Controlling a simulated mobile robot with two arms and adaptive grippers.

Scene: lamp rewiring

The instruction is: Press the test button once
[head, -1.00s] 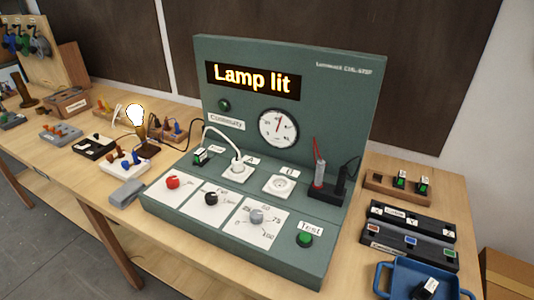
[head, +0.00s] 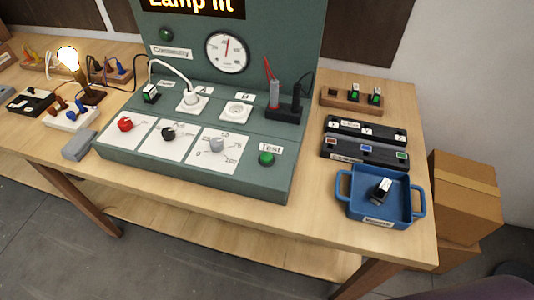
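The green test button (head: 266,159) sits at the right end of the sloped front of the green test panel (head: 240,184), below a label reading "Test". Nothing touches it. The display (head: 200,5) at the top is cut off and shows the lower part of "Lamp lit". The lamp bulb (head: 69,58) glows on its stand at the left. A white plug (head: 190,97) with a white cord is in the left socket. Neither of my grippers shows in the head view.
A red knob (head: 125,124), a black knob (head: 168,132) and a grey knob (head: 216,144) are left of the button. A blue tray (head: 414,219) holding a black-and-white piece (head: 381,190) stands at the right. Bare table (head: 312,190) lies between panel and tray.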

